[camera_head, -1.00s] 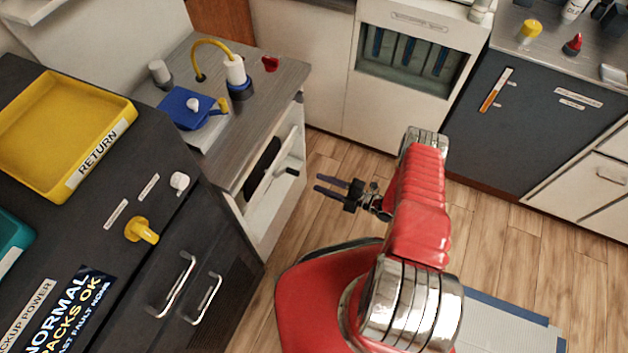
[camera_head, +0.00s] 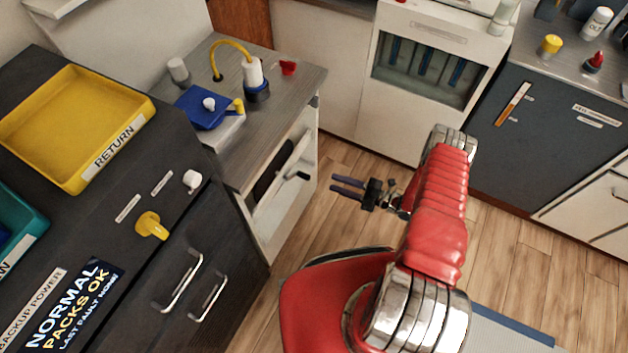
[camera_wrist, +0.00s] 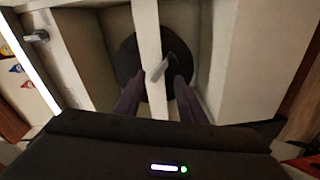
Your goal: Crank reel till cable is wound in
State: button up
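The reel (camera_head: 265,165) is a dark disc set in the open recess of the cream cabinet. In the wrist view the black disc (camera_wrist: 127,60) sits behind a pale upright bar. A crank handle (camera_head: 299,175) sticks out in front of the reel; in the wrist view a grey peg (camera_wrist: 159,68) stands out from the bar. My gripper (camera_head: 335,184) is open and empty, just right of the handle in the head view and apart from it. In the wrist view its fingers (camera_wrist: 156,88) lie either side of the peg's line. I cannot make out a cable on the reel.
A dark cabinet with metal handles (camera_head: 178,282) stands at left. Wooden floor (camera_head: 345,158) is clear around my gripper.

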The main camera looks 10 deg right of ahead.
jog(key=a+r+n+g+h, duration=0.25)
jog(key=r+n+g, duration=0.25)
jog(key=r+n, duration=0.9)
jog(key=a+r+n+g+h, duration=0.25)
jog(key=r+n+g, duration=0.45)
jog(key=r, duration=1.3)
jog(key=s+d+r+n+t+h, duration=0.1)
jog(key=s+r+n+t+h, duration=0.7)
jog(key=s+r+n, duration=1.3)
notch_tip(320, 180, up, 2)
jog(key=n+h, duration=0.2)
jog(key=n, duration=0.1)
jog(key=shift+s, duration=0.2)
jog(key=shift+r, duration=0.1)
jog(key=shift+c, duration=0.7)
